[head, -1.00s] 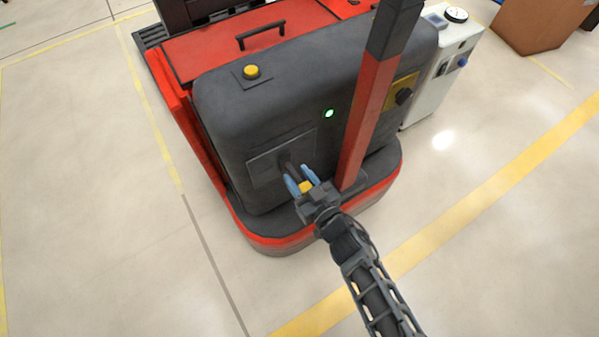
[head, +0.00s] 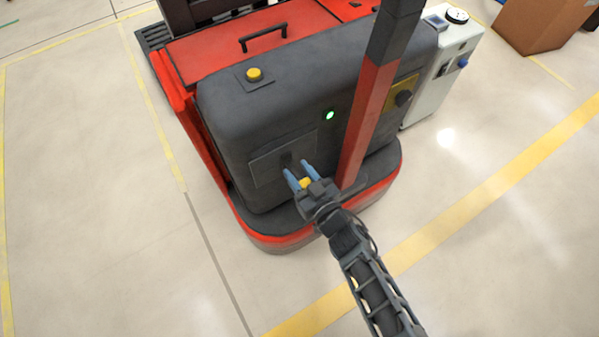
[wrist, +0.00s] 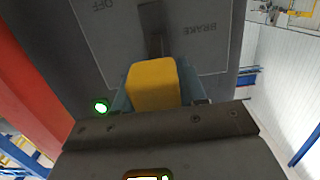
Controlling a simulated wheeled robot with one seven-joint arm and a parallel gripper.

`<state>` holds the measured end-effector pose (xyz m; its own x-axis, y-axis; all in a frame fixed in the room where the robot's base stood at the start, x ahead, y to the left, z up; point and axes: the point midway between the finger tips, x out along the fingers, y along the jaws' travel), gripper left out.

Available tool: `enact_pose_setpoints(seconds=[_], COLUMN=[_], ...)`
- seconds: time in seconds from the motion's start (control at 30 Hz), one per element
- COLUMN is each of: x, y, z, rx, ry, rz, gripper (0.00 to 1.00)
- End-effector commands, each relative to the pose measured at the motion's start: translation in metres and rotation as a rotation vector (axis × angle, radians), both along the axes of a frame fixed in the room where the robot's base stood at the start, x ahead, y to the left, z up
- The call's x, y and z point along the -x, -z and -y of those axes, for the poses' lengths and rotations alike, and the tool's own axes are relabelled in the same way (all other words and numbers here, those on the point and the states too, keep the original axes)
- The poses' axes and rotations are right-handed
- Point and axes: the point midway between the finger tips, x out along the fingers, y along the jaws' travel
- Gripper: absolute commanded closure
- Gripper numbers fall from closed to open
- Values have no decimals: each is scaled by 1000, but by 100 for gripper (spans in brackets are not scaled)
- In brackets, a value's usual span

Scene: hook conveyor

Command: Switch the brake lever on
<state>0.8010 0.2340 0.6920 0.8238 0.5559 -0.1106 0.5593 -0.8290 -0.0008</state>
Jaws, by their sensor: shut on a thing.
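The brake lever is on the front plate (head: 265,170) of the dark grey machine body. Its yellow grip (head: 305,183) sits between the blue fingers of my gripper (head: 299,174). In the wrist view the yellow grip (wrist: 153,84) fills the space between the fingers, and the lever's dark stem (wrist: 152,28) runs to the plate (wrist: 120,45). The words OFF and BRAKE show upside down on the plate; no ON mark is visible. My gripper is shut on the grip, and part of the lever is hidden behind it.
A red and black post (head: 372,110) stands close to the right of my gripper. A green lamp (head: 330,115) is lit on the body. A yellow button (head: 254,74) is on top. A white cabinet (head: 430,90) stands behind right. The floor at left is clear.

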Motion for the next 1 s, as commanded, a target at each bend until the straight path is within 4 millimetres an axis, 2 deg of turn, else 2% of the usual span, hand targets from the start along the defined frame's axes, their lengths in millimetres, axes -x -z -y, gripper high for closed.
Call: enact_pose_setpoints(seconds=[0.03,0.53,0.57,0.77,1.0], x=[-5,-4,-4,-3,-1], y=[-6,-6,-6,-3,-2], z=[-3,-3,-3,-2,-1], rx=[-4,-3,-3,-1,0], ry=[-3,-3,-3,-2,-1], rz=[12,11,11,7,4], gripper=[100,100,58,39,38])
